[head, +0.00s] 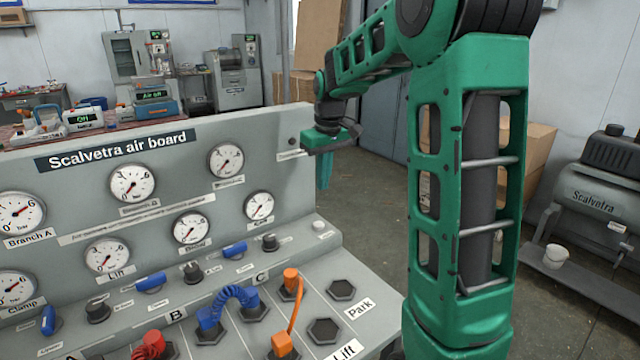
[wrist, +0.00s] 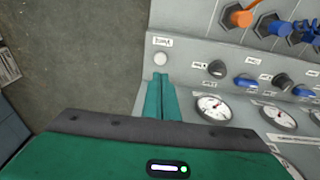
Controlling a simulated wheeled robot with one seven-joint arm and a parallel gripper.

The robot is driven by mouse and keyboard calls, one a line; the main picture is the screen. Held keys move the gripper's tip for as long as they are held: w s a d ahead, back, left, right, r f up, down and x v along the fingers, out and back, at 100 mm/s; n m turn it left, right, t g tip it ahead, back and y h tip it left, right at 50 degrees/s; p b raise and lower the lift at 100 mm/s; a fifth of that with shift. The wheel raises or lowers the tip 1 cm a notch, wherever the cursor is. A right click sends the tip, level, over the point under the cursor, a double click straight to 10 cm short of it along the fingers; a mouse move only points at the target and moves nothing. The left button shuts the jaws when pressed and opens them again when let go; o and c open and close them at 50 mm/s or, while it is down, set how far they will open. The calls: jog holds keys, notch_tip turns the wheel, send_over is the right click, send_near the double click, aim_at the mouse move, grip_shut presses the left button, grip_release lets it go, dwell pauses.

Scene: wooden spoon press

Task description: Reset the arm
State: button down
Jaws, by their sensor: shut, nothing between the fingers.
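My arm (head: 465,180) is green and stands at the right of the grey air board in the head view, bent over toward its right end. My gripper (head: 324,185) hangs fingers down beside the right end of the board's upright panel. In the wrist view my gripper (wrist: 161,82) shows two green fingers lying together, with nothing between them. The fingertips appear just below a white round button (wrist: 161,59) in that picture. I cannot tell whether they touch the board.
The air board (head: 250,150) carries several gauges, blue levers and black knobs. A blue hose (head: 228,298) and an orange hose (head: 297,308) join sockets on its sloping front. A grey machine (head: 590,205) with a white cup (head: 555,257) stands at right. Floor shows between.

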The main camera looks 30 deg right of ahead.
dwell(0.3)
jog(key=s+a+f+m, duration=0.1)
jog(key=s+m, duration=0.1)
jog(key=s, duration=0.9)
jog(key=s+a+f+m+g, duration=0.1)
jog(key=s+f+m, duration=0.1)
jog(key=s, duration=1)
jog(key=s+a+f+m, duration=0.2)
jog(key=s, duration=0.9)
jog(key=shift+s+f+m+g, duration=0.25)
jog(key=shift+s+m+g, duration=0.1)
jog(key=shift+m+g, duration=0.05)
jog(key=shift+a, duration=0.1)
jog(key=shift+w+f, duration=0.25)
jog(key=shift+w, duration=0.4)
